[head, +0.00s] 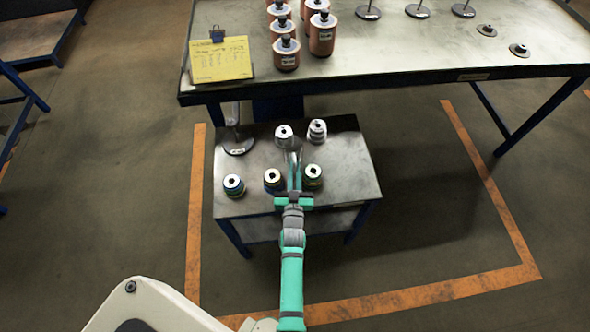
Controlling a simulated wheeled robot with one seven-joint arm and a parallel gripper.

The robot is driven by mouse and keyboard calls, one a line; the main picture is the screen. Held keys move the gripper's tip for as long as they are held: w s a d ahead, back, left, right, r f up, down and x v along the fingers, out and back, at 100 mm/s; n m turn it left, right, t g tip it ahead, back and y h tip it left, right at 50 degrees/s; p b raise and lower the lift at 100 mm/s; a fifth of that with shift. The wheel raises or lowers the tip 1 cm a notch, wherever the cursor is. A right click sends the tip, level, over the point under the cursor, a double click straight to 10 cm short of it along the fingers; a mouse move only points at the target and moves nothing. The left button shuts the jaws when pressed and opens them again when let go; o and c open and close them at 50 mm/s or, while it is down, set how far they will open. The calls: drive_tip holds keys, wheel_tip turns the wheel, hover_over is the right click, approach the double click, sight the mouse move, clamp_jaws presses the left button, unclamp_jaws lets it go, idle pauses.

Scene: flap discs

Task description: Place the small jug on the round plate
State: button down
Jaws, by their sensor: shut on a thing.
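I see no small jug and no round plate that I can name as such. My gripper (295,158) reaches over the small metal table (345,150). It is shut on a small grey piece, mostly hidden by the gripper and too small to identify. Stacks of discs with white tops stand around it: one at the left (234,186), one just left of my gripper (272,180), one just right (313,177). Behind are a white-topped stack (284,135) and a pale grey stack (317,131). A round-based stand with an upright post (238,143) is at the back left.
A larger metal workbench (410,70) stands behind, its front edge close to the small table. It holds copper-coloured cylinders (321,35), a yellow clipboard (220,60), several round-based stands (418,11) and two low discs (519,50). Orange floor tape (430,293) surrounds the small table.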

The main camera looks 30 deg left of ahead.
drive_tip(key=c, duration=2.2)
unclamp_jaws()
drive_tip(key=shift+o, duration=0.2)
drive_tip(key=shift+s, duration=0.1)
drive_tip(key=v, duration=1.2)
drive_tip(key=shift+d, duration=0.2)
drive_tip(key=s+d+r+m+h, duration=0.2)
drive_tip(key=s+d+r+h, duration=0.2)
drive_tip(key=s+d, duration=0.9)
drive_tip(key=s+d+r+m+h, duration=0.3)
drive_tip(key=s+d+r, duration=0.4)
drive_tip(key=s+r, duration=0.4)
drive_tip(key=shift+d+r+h, duration=0.2)
drive_tip(key=shift+d+h, duration=0.2)
drive_tip(key=shift+h, duration=0.3)
drive_tip(key=shift+o, duration=0.6)
drive_tip(key=shift+s+d+r+m, duration=0.1)
drive_tip(key=shift+r+m, duration=0.2)
drive_tip(key=shift+r, duration=0.05)
